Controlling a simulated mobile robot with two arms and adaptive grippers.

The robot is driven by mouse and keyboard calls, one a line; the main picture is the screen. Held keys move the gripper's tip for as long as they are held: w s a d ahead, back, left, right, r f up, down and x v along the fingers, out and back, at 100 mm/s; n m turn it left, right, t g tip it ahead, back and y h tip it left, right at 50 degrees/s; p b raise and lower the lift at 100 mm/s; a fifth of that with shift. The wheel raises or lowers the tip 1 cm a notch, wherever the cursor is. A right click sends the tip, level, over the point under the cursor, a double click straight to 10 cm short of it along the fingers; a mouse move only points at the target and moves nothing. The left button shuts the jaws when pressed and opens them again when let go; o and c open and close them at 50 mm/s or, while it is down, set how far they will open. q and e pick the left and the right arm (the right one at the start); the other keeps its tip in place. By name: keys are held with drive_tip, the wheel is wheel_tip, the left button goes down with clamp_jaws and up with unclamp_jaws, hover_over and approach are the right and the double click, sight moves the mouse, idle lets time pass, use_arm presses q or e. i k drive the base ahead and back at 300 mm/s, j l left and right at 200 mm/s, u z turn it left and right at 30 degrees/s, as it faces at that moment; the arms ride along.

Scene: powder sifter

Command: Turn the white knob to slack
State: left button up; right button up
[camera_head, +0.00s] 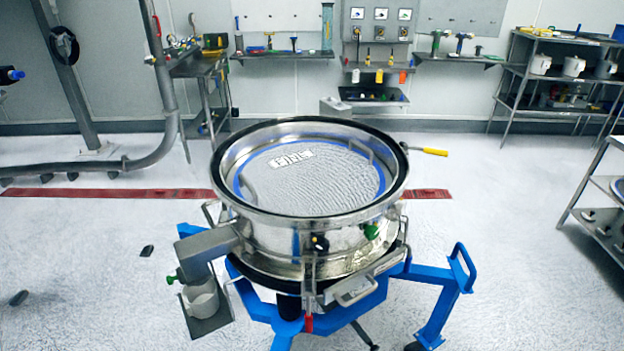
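The round steel sifter (275,238) stands in the middle on a blue wheeled frame (440,310). I cannot make out a white knob on it. A black knob with a yellow mark (319,242) sits on its front wall. A green knob (371,231) sits to the right of that, and another green knob (171,280) is at the spout on the left. A small red part (309,323) shows below the front clamp. Neither of my grippers is in view.
A white cup (201,298) stands on a bracket under the spout (207,247). A yellow handle (434,152) sticks out beyond the right rim. A shelf rack (560,85) stands at the back right and a cart (604,205) at the right edge. The floor around the sifter is mostly clear.

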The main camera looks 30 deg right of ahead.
sight(400, 208)
drive_tip(key=l+z, duration=0.1)
drive_tip(key=z, duration=1.25)
drive_tip(key=i+l+u, duration=0.15)
drive_tip(key=l+u, duration=0.15)
drive_tip(key=i+l+u, duration=0.1)
drive_tip(key=l+u, duration=0.25)
drive_tip(key=i+l+u, duration=0.1)
drive_tip(key=l+u, duration=0.2)
